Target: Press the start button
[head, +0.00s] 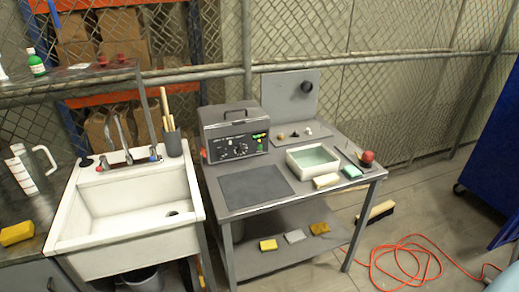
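A grey box-shaped machine (230,117) with a handled lid stands at the back left of the metal table. Its dark front panel (226,150) faces me and carries a round dial (241,149), small white marks and a green lit area (259,136) at the upper right. A small red part (204,153) shows at its left edge. The panel is too small here to tell which control is the start button. The machine's lid looks shut. Neither of my grippers is in view.
The metal table (293,194) also holds a dark mat (255,187) before the machine, a white tub (292,164) of liquid, sponges and a red-topped item (367,158). A white sink (75,245) stands left. An orange cord (405,247) lies on the floor at right.

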